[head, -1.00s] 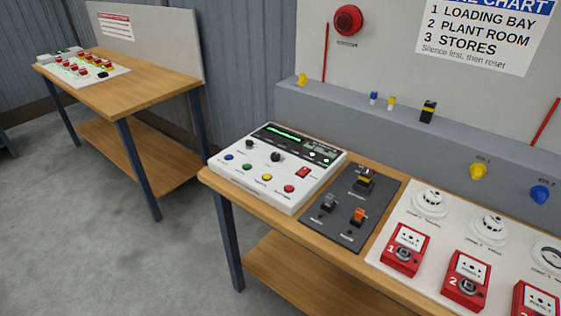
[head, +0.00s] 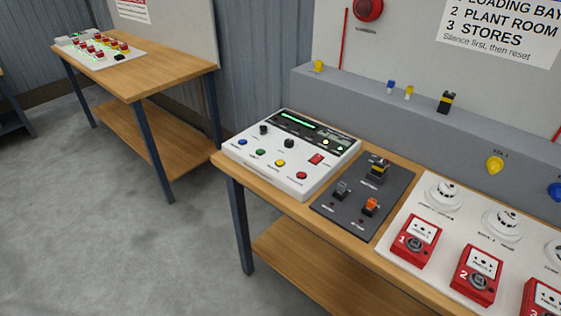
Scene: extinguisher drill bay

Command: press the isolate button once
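A white control panel (head: 277,181) sits at the left end of the near bench. It has a blue button (head: 242,142), a green button (head: 261,153), a yellow button (head: 280,163) and a red button (head: 301,175) in a row along its front. Two black knobs, a red rocker switch (head: 316,159) and a lit green display (head: 297,119) are behind them. The labels are too small to read, so I cannot tell which control is the isolate button. Neither of my grippers is in view.
A dark plate (head: 335,213) with switches lies right of the panel. Red call points (head: 416,241) and white detectors (head: 443,194) are on a white board further right. A second wooden bench (head: 165,76) stands at the back left. Grey floor (head: 110,240) is open in front.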

